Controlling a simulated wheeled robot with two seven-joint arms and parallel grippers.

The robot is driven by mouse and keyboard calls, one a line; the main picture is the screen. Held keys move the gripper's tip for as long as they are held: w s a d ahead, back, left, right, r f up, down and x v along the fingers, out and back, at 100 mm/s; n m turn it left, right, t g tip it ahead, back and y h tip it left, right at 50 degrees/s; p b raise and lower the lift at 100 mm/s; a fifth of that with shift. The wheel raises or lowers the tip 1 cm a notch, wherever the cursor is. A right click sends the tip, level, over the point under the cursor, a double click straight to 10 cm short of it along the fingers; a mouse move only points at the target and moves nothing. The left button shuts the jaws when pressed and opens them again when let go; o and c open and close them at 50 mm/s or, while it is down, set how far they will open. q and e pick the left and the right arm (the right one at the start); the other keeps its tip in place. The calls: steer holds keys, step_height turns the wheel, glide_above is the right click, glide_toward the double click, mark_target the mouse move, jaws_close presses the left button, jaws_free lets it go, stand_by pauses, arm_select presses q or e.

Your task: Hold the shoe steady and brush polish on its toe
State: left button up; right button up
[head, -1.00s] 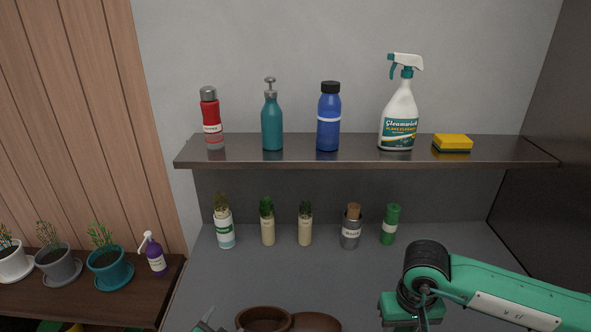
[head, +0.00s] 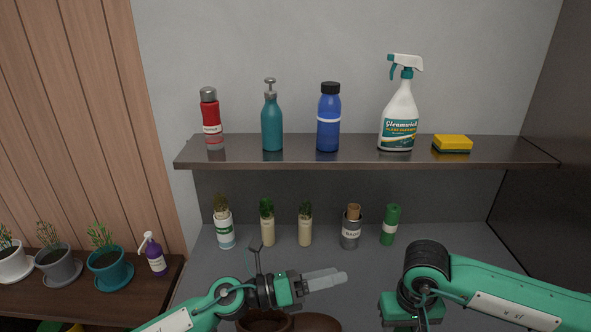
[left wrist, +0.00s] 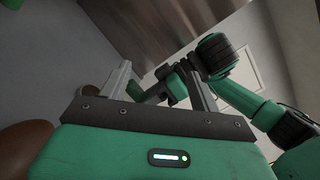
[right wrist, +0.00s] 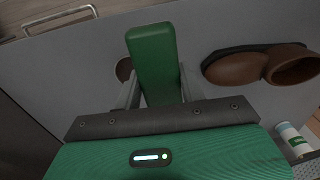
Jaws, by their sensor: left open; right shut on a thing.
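The brown shoe (head: 318,322) lies at the bottom edge of the head view, partly hidden by my left arm. It shows with a dark sole in the right wrist view (right wrist: 236,69). My left gripper (head: 328,280) is open and empty, above the shoe and pointing right; its open fingers also show in the left wrist view (left wrist: 160,82). My right gripper (right wrist: 155,92) is shut on a green block-like piece (right wrist: 153,58), likely the brush's handle. The shoe is apart from it. The brush's bristles are hidden.
Small bottles and jars, including a cork-topped grey jar (head: 351,230) and a green one (head: 390,225), stand at the back of the grey worktop (head: 455,235). A shelf (head: 300,158) above holds bottles and a sponge. A round brown thing (right wrist: 124,69) shows partly behind the green piece.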

arm_select(q)
steer(key=w+a+f+m+g+y, duration=0.2)
steer(key=a+f+m+g+y, duration=0.3)
steer(key=a+f+m+y, duration=0.3)
steer(key=w+a+f+m+t+y, duration=0.1)
steer(key=w+a+f+y, duration=0.2)
steer(key=a, duration=0.4)
steer(key=w+a+f+m+y, duration=0.1)
steer(key=w+a+m+y, duration=0.1)
steer(key=w+a+y, duration=0.3)
steer(key=shift+h, duration=0.4)
steer(key=f, duration=0.1)
steer(key=s+f+b, duration=0.1)
steer(key=f, duration=0.1)
steer(key=s+f, duration=0.1)
steer(key=f, duration=0.1)
steer(key=shift+s+d+b, duration=0.2)
steer(key=shift+d+b, duration=0.1)
steer(key=shift+b, duration=0.1)
arm_select(e)
steer(key=shift+f, duration=0.9)
arm_select(q)
steer(key=b+x, duration=0.3)
steer(key=shift+f, duration=0.25)
steer(key=shift+d+f+b, duration=0.3)
steer(key=shift+f+b, duration=0.3)
steer(key=shift+b, duration=0.1)
arm_select(e)
step_height(320, 180, down, 4)
steer(key=shift+f, duration=0.2)
